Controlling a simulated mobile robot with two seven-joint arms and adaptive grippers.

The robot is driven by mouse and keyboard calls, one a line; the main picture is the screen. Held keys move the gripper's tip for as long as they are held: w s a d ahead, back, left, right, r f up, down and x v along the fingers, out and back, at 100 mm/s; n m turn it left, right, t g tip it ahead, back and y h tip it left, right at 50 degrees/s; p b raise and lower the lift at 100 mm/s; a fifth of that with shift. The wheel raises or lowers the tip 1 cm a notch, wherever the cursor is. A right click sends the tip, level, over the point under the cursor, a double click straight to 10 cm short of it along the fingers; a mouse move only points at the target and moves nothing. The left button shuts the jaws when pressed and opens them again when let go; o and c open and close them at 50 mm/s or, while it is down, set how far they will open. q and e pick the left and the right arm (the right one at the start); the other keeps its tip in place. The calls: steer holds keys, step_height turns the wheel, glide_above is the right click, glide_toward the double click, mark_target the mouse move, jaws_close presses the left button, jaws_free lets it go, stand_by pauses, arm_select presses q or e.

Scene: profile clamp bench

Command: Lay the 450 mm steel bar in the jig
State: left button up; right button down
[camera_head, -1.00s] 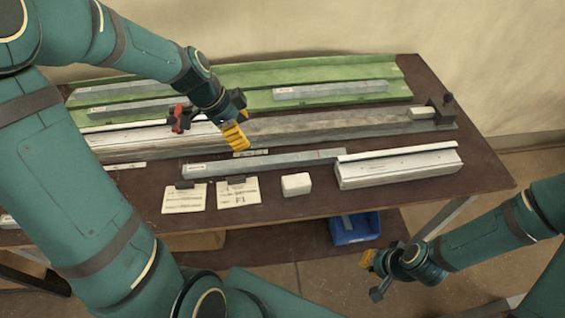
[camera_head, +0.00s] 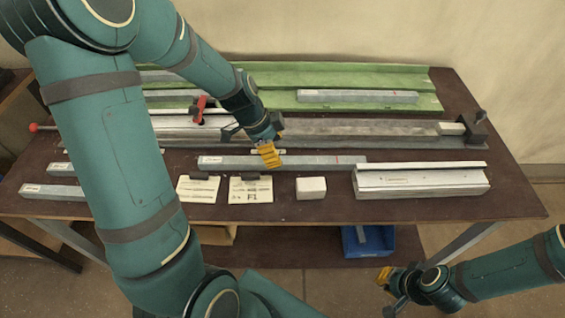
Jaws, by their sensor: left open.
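A long grey steel bar (camera_head: 315,162) with a white label at its left end and a red mark lies on the bench in front of the jig. The jig (camera_head: 350,132) is a long grey channel with a red-handled clamp (camera_head: 200,108) and a dark end stop (camera_head: 472,127) at its right end. My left gripper (camera_head: 270,158) is open, its yellow fingertips over the bar's middle. I cannot tell whether they touch it. My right gripper (camera_head: 385,278) hangs low in front of the bench, away from the bar; its jaws are too small to read.
A green rack (camera_head: 350,77) with grey bars (camera_head: 358,97) is at the back. A pale channel block (camera_head: 420,182), a white block (camera_head: 311,188) and paper cards (camera_head: 250,190) stand in front. More bars (camera_head: 55,192) lie at left. A blue bin (camera_head: 367,240) is below.

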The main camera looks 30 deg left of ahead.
mark_target(283, 160)
arm_select(q)
steer(key=b+x, duration=0.1)
steer(key=x, duration=0.4)
jaws_close()
